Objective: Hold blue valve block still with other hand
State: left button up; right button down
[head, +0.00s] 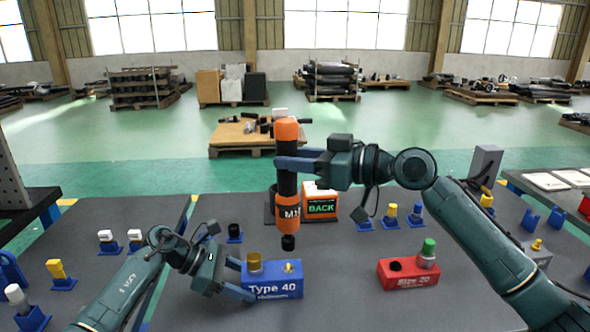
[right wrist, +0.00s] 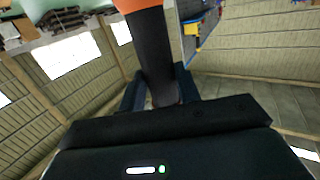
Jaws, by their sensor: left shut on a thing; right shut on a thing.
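The blue valve block (head: 272,284), marked "Type 40", sits on the dark table in the head view. It has a brass fitting and a small yellow part on top. My left gripper (head: 238,279) is shut on its left end, one finger behind and one in front. My right gripper (head: 298,160) is shut on an upright orange and black tool (head: 287,185). The right wrist view shows the tool's dark shaft (right wrist: 155,55) between the fingers.
A red block (head: 408,274) marked "Size 20" with a green-topped fitting stands to the right. An orange box (head: 320,207) reading "BACK" stands behind the tool. Several small blue stands with yellow, black or white parts are spread around. The table front is clear.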

aim_at(296, 195)
jog(key=shift+w+d+f+n+g+y, duration=0.1)
jog(key=shift+f+n+g+y, duration=0.1)
jog(key=shift+f+n+g, duration=0.45)
jog(key=shift+f+n+g+y, duration=0.15)
jog(key=shift+f+g+y, duration=0.1)
jog(key=shift+f, duration=0.75)
pick_arm(q)
jog(key=shift+r, duration=0.15)
pick_arm(e)
jog(key=shift+f, duration=1.35)
dwell(2.6)
jog(key=shift+r, duration=3)
pick_arm(q)
jog(key=o, duration=1.2)
jog(key=shift+o, duration=0.2)
